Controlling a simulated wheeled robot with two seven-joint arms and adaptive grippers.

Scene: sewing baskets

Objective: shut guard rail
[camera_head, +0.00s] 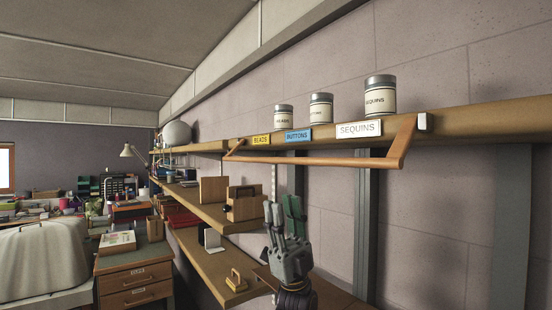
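The guard rail (310,161) is a brown wooden bar on angled end arms. It hangs low in front of the top shelf (470,116), below the shelf edge and its labels. My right gripper is not in view.
Three tins stand on the top shelf: beads (284,116), buttons (321,109) and sequins (380,96). Lower shelves (205,208) hold wooden boxes (244,204) behind my gripper. A cluttered desk and drawers (135,280) stand at the left.

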